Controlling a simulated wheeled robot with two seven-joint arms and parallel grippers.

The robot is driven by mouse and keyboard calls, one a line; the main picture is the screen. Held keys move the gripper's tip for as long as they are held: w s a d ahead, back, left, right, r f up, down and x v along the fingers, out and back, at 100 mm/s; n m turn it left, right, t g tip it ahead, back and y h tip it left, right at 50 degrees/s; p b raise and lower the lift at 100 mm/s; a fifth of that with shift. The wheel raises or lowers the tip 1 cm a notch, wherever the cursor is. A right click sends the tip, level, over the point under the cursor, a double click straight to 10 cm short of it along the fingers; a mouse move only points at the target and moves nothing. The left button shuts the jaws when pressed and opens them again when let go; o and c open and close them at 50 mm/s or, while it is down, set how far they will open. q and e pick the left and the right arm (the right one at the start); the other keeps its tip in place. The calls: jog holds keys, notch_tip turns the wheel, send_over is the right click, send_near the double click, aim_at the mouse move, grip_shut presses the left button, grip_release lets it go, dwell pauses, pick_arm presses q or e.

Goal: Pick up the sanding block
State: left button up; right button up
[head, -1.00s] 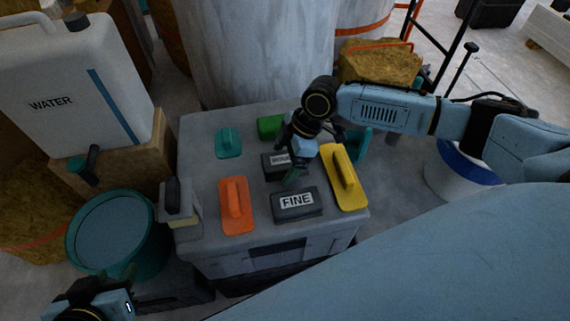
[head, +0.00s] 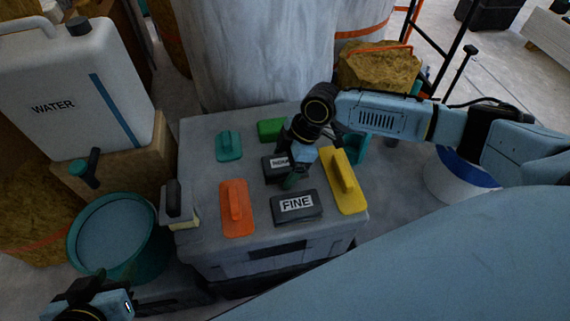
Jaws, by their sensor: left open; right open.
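Two dark grey blocks with white labels lie on the grey box top: one reads FINE (head: 297,207) near the front edge. The other labelled block (head: 275,168) is behind it, and its label is partly covered by my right gripper. My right gripper (head: 293,180) is open, pointing down over the right side of this rear block. Its fingertips are hard to make out, and I cannot tell whether they touch the block. My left gripper (head: 100,295) is open at the bottom left edge, away from the blocks and partly out of frame.
On the grey box (head: 205,185) are an orange float (head: 236,208), a yellow float (head: 345,180), a teal float (head: 229,146) and a green block (head: 271,129). A brush (head: 176,205) is at the left corner. A teal bucket (head: 115,235) and water can (head: 70,95) stand left.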

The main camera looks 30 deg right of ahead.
aim_at(285, 161)
jog(key=c, duration=1.2)
jog(key=shift+o, duration=0.2)
pick_arm(q)
jog(key=shift+f, duration=0.15)
pick_arm(e)
jog(key=shift+r+b, duration=0.15)
jog(key=shift+b, duration=0.25)
jog(key=shift+r, duration=0.3)
pick_arm(q)
jog(key=s+a+f+g+y+p, duration=0.2)
jog(key=s+a+f+g+p, duration=0.25)
jog(key=s, duration=0.45)
pick_arm(e)
notch_tip(285, 161, up, 6)
jog(key=shift+f+b, duration=0.2)
jog(key=shift+b, duration=0.55)
notch_tip(285, 161, up, 3)
jog(key=shift+w+f+p, duration=0.1)
jog(key=shift+p, duration=0.55)
pick_arm(q)
jog(key=shift+g, duration=0.95)
jog(key=shift+x, duration=3)
pick_arm(e)
jog(key=shift+r, duration=0.65)
